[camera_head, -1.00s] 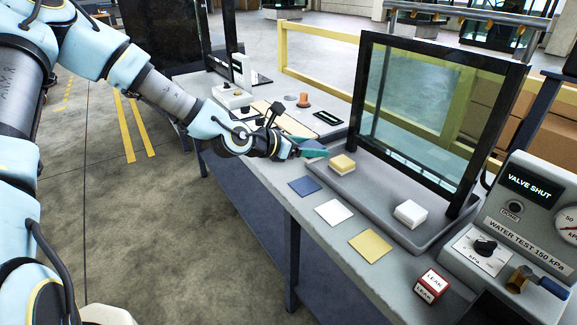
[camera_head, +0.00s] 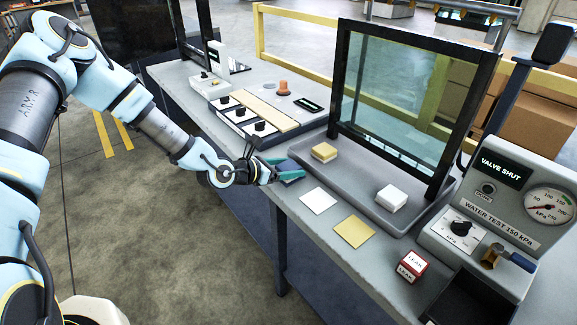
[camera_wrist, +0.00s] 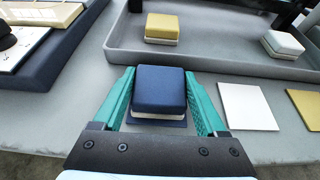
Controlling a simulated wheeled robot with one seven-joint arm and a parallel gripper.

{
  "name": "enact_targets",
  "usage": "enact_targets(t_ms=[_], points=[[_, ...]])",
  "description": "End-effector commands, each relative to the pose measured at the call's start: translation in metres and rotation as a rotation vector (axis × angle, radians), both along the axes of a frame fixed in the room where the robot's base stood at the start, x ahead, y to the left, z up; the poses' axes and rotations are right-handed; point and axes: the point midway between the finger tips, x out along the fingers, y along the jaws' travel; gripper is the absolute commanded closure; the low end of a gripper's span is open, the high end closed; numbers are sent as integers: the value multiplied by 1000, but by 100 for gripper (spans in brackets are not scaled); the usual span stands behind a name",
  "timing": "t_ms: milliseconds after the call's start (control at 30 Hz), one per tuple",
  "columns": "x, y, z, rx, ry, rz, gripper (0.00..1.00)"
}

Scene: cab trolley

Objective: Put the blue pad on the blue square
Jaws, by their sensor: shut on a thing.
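The blue pad (camera_wrist: 160,86), a blue top on a white base, sits upright between the teal fingers of my gripper (camera_wrist: 167,105) in the wrist view. My gripper is shut on its sides. The blue square (camera_wrist: 157,123) shows as a thin border under the pad's near edge; the pad covers the rest. Whether the pad touches the square or hangs just above it, I cannot tell. In the head view my gripper (camera_head: 289,172) is low over the bench edge, left of the white square (camera_head: 318,201), and hides the blue square.
A grey tray (camera_head: 360,203) behind holds a yellow pad (camera_head: 324,152) and a white pad (camera_head: 391,198). A yellow square (camera_head: 354,231) lies right of the white one. A framed glass pane (camera_head: 405,100) stands on the tray. A dark-based panel with knobs (camera_wrist: 38,55) is at left.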

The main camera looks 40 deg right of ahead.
Motion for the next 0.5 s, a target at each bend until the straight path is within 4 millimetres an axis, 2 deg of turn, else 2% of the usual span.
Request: enact_targets(t_ms=[200,233,433,500], points=[[0,0,-4,-1,1,1,82],[0,0,-3,-1,1,0,23],[0,0,-2,0,0,0,1],[0,0,-2,0,0,0,0]])
